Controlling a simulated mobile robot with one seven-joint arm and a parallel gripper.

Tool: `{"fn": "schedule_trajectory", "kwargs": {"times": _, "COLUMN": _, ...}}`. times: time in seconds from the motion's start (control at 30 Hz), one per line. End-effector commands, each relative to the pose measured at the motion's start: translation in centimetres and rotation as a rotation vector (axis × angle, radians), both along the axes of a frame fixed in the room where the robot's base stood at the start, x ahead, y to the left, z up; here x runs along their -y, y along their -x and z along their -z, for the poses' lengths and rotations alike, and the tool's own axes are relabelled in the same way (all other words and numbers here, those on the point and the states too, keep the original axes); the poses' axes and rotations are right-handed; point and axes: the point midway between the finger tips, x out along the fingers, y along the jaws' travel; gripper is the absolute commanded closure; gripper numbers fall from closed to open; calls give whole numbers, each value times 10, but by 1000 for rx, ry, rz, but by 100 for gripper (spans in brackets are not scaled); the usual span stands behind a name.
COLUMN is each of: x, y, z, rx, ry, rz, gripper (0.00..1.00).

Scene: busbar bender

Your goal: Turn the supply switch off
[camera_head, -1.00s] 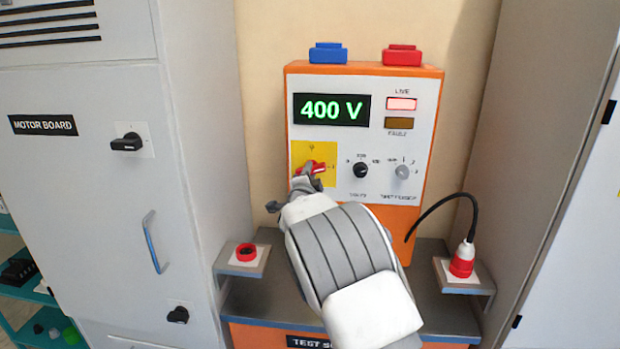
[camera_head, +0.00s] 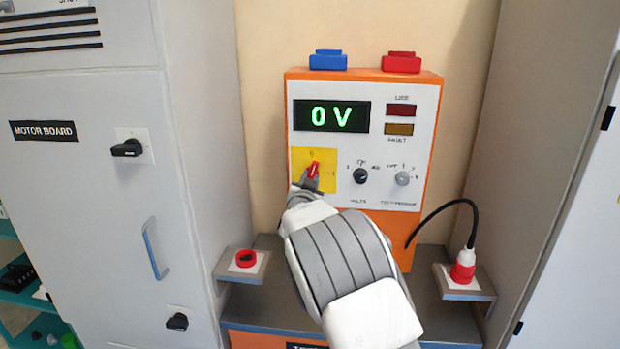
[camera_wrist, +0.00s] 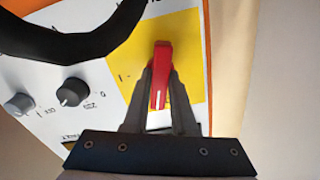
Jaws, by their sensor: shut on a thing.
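The supply switch is a red handle (camera_head: 314,170) on a yellow plate (camera_head: 327,183) at the lower left of the orange and white test panel (camera_head: 410,190). In the head view the handle points up toward the 0 mark. The display (camera_head: 332,116) reads 0 V, and the LIVE lamp (camera_head: 401,110) is dark. My gripper (camera_head: 311,184) is at the handle. In the wrist view my gripper (camera_wrist: 160,90) has its two grey fingers shut on the red handle (camera_wrist: 161,62), one finger on each side.
Two other knobs, one black (camera_head: 360,176) and one grey (camera_head: 402,178), sit right of the switch. A red plug (camera_head: 463,266) with a black cable stands on a right bracket. A red ring (camera_head: 246,258) sits on the left bracket. The motor board cabinet (camera_head: 85,210) is at left.

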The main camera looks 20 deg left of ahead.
Motion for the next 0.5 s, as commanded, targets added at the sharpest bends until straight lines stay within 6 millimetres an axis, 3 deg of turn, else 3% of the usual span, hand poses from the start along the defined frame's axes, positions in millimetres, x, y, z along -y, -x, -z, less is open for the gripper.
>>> {"fn": "schedule_trajectory", "kwargs": {"times": 0.5, "x": -1, "y": 0, "z": 0, "rx": 71, "ry": 294, "rz": -1, "gripper": 100}}
